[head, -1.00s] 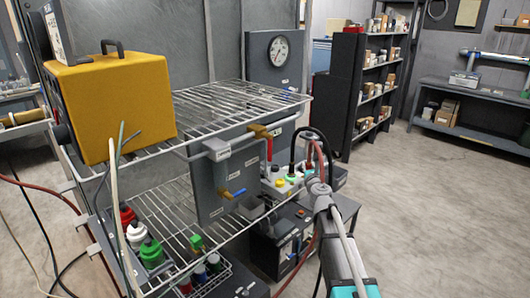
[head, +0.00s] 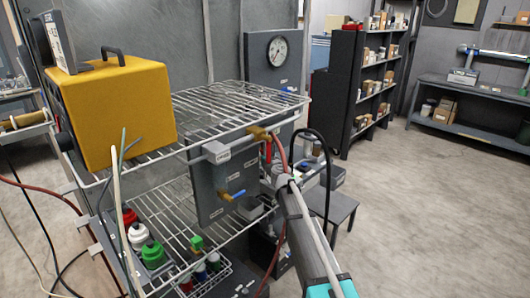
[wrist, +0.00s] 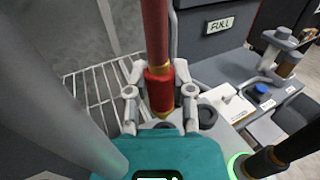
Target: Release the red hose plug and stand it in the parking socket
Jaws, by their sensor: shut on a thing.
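The red hose plug (wrist: 159,82) is a red collar with brass bands at the end of a red hose. It stands roughly upright between the fingers of my gripper (wrist: 160,74) in the wrist view. My gripper is shut on it. Its brass lower end is partly hidden behind the gripper body, so I cannot tell whether it touches anything. A dark round ring (wrist: 207,117) lies just right of the plug; I cannot tell whether it is the parking socket. In the head view my arm hides the gripper's tips, and the red hose (head: 284,150) rises beside the rack.
The wire rack (head: 230,97) carries a yellow box (head: 118,112). A grey panel (head: 215,185) with a blue-handled valve (head: 232,196) hangs below its top shelf. A dark box labelled FULL (wrist: 220,40) stands behind the plug. A black hose plug (wrist: 268,162) stands at lower right.

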